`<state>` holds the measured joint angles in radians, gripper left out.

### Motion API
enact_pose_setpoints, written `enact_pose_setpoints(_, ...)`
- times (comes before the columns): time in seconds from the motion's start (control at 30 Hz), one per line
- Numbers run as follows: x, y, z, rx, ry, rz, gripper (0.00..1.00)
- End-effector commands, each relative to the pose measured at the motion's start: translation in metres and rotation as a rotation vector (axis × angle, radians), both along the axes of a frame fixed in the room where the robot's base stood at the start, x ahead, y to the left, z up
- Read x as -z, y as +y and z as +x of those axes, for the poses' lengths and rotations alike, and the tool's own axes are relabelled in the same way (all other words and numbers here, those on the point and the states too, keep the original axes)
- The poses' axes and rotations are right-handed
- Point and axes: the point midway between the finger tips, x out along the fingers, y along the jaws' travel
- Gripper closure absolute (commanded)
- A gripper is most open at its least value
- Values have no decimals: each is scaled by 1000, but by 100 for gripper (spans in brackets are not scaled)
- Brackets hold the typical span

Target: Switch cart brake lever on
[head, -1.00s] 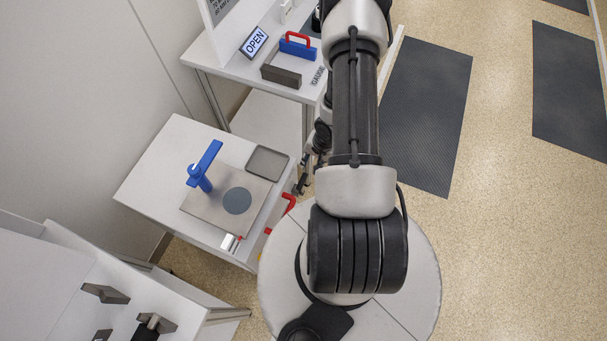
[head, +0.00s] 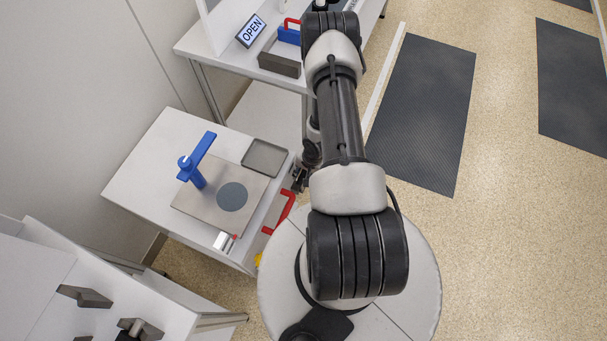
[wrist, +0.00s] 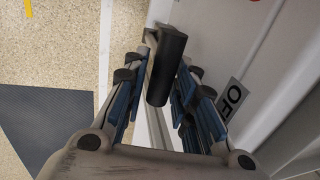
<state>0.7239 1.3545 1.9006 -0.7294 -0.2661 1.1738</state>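In the wrist view, a dark cylindrical lever handle (wrist: 167,68) stands out from a bracket on a pale panel. An OFF label (wrist: 235,98) is on the panel to its right. My gripper (wrist: 164,75) is open, with its blue-padded fingers on either side of the handle. I cannot tell whether either finger touches it. In the head view, my gripper (head: 299,178) is low beside the right edge of the small white cart (head: 150,160), partly hidden by my arm. The lever itself cannot be made out there.
A red handle (head: 281,213) is at the cart's right side near my gripper. A blue press (head: 197,163) and a grey tray (head: 264,157) are on the cart top. A bench with an OPEN sign (head: 250,31) stands behind. Open floor with dark mats (head: 425,110) is to the right.

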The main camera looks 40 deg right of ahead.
Motion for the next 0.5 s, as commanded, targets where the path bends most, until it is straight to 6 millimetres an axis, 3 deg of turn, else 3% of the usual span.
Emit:
enact_pose_setpoints(0.17, 0, 0, 0, 0, 0, 0, 75)
enact_pose_setpoints(0.5, -1, 0, 1, 0, -1, -1, 97)
